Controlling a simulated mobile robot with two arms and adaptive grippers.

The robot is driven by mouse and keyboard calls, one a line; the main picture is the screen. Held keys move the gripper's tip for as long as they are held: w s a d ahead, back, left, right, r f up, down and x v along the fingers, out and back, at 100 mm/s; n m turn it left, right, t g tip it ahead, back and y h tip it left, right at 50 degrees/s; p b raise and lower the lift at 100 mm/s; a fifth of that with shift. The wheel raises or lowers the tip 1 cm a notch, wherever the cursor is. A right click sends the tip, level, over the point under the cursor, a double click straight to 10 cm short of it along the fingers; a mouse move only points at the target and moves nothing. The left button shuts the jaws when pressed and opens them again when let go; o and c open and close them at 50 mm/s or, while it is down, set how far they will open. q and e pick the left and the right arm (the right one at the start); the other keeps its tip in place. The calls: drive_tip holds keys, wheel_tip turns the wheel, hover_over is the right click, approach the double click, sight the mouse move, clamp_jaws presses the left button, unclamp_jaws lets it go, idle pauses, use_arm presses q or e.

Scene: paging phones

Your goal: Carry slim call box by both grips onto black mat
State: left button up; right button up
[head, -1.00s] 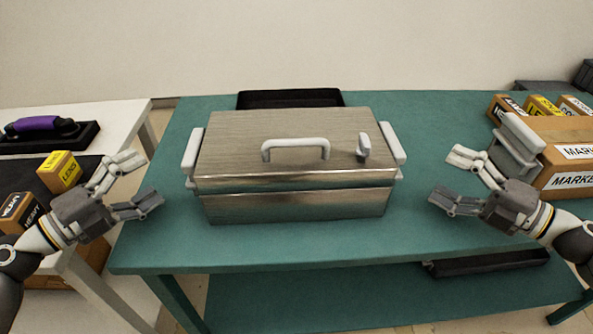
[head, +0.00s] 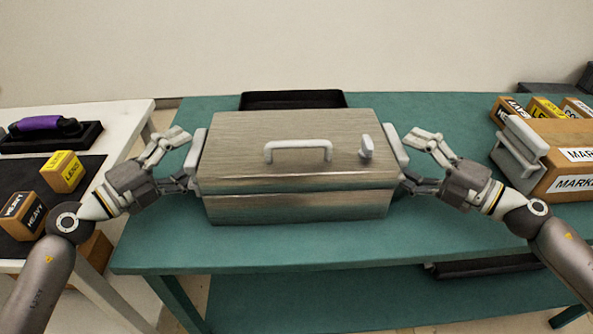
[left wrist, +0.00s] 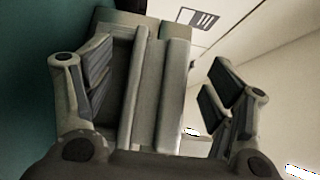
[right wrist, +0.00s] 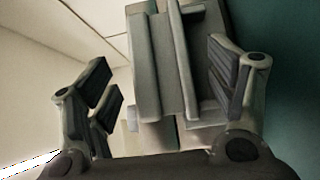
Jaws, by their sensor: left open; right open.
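A brushed-metal box (head: 295,208) with a lid, a top handle and a small latch stands on the green table. It has a pale grip on its left side (head: 196,160) and one on its right side (head: 397,152). My left gripper (head: 184,158) is open at the left grip; the left wrist view shows that grip (left wrist: 172,95) between the spread fingers. My right gripper (head: 410,160) is open at the right grip, and the right wrist view shows that grip (right wrist: 148,70) between its fingers. A flat black mat or tray (head: 292,100) lies behind the box, partly hidden.
The green table (head: 290,248) is clear in front of the box. A cardboard carton (head: 570,155) with a pale grip and small labelled boxes stand at the right. A white table (head: 120,115) at the left holds a dark mat (head: 90,185), two small boxes and a purple-handled object.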

use_arm(q)
drive_tip(key=shift+x, duration=1.05)
use_arm(e)
drive_tip(key=shift+x, duration=1.05)
use_arm(q)
clamp_jaws()
use_arm(e)
clamp_jaws()
use_arm(q)
drive_tip(key=shift+r, duration=0.15)
use_arm(e)
drive_tip(key=shift+r, duration=0.15)
